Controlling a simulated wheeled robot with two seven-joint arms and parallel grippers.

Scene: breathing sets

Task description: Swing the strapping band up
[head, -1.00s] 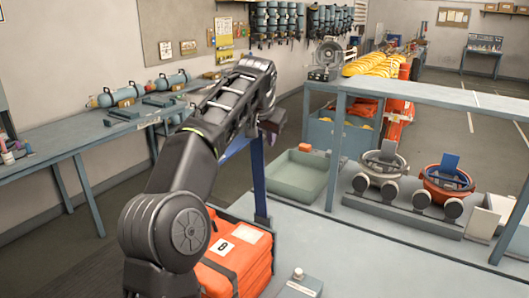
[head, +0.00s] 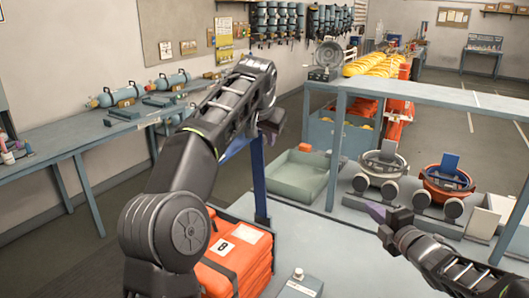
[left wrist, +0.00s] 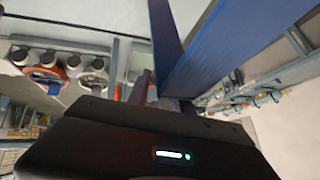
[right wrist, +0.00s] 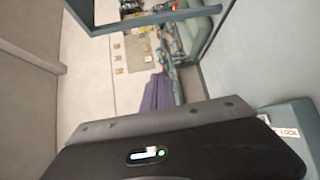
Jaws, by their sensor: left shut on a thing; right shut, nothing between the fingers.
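The strapping band (head: 260,182) is a blue strip. It stands nearly upright from the bench edge beside the orange case (head: 256,262), and a second part of it slants left behind my left forearm. My left gripper (head: 271,131) is shut on the band near its top. In the left wrist view the band (left wrist: 222,48) runs broad and close past the fingers. My right gripper (head: 372,210) is shut and empty above the bench at the right, apart from the band. Its purple fingers (right wrist: 158,92) are together in the right wrist view.
A green tray (head: 290,194) stands behind the band. A white-rimmed mask set (head: 384,166) and an orange-rimmed one (head: 447,182) sit under a blue-grey frame (head: 440,104). A small box with a knob (head: 299,284) is at the front. The bench middle is mostly clear.

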